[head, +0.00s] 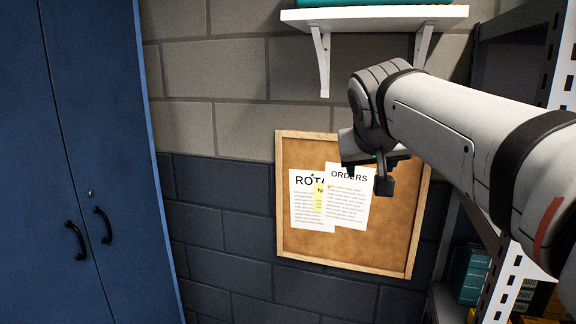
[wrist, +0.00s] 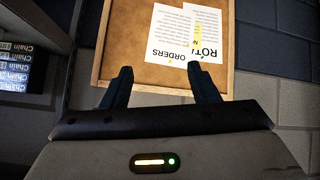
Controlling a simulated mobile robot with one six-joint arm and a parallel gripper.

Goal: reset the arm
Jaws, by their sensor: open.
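My gripper (wrist: 161,88) is open and empty in the wrist view, its two dark fingers apart in front of the cork board. In the head view my arm reaches in from the right, and my gripper (head: 368,181) hangs at its end, over the upper right part of the board in the picture. The fingers are small and partly hidden there. I cannot tell the exact gap between the fingers and the board.
A cork board (head: 385,243) with pinned papers (head: 312,213) hangs on the block wall. A white shelf (head: 375,15) on brackets is above. A metal rack (head: 500,268) with boxes stands right. A blue cabinet (head: 85,150) stands left. Bare wall (head: 222,225) lies between cabinet and board.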

